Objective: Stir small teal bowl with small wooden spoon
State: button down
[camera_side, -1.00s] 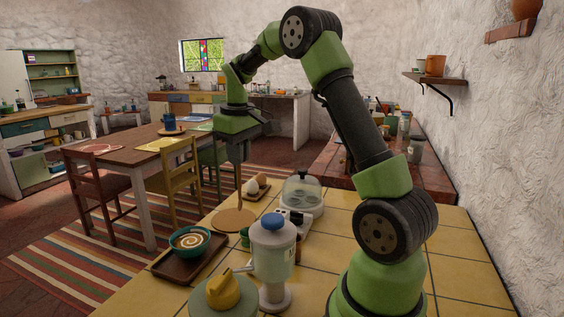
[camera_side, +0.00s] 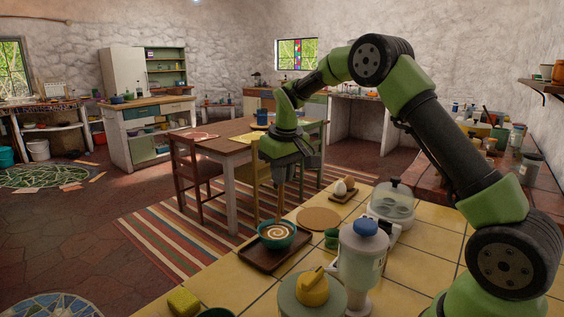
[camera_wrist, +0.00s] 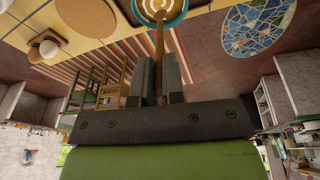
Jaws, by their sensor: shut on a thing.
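The small teal bowl (camera_side: 290,243) holds a brown content with a pale swirl and stands upright on a dark tray (camera_side: 254,256). My gripper (camera_side: 283,180) is shut on the small wooden spoon (camera_side: 279,205), which hangs down from the jaws nearly upright. The spoon's lower end meets the bowl's opening in the side view; how deep it sits, I cannot tell. In the wrist view the spoon (camera_wrist: 160,42) runs from between the fingers (camera_wrist: 159,75) to the swirl in the teal bowl (camera_wrist: 180,17).
A round wooden board (camera_side: 319,218) lies behind the bowl. A blue-lidded jar (camera_side: 362,262), a green cup (camera_side: 331,239), a yellow-knobbed lid (camera_side: 312,292) and a glass dome (camera_side: 392,197) stand to the right. A yellow sponge (camera_side: 183,301) lies at the front left edge.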

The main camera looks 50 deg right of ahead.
aim_at(281, 192)
jog(key=shift+w+d+f, duration=0.15)
jog(key=shift+w+f, duration=0.05)
jog(key=shift+f, duration=1.1)
jog(key=shift+w+d+f, duration=0.1)
jog(key=shift+w+f, duration=0.1)
jog(key=shift+f, duration=1.05)
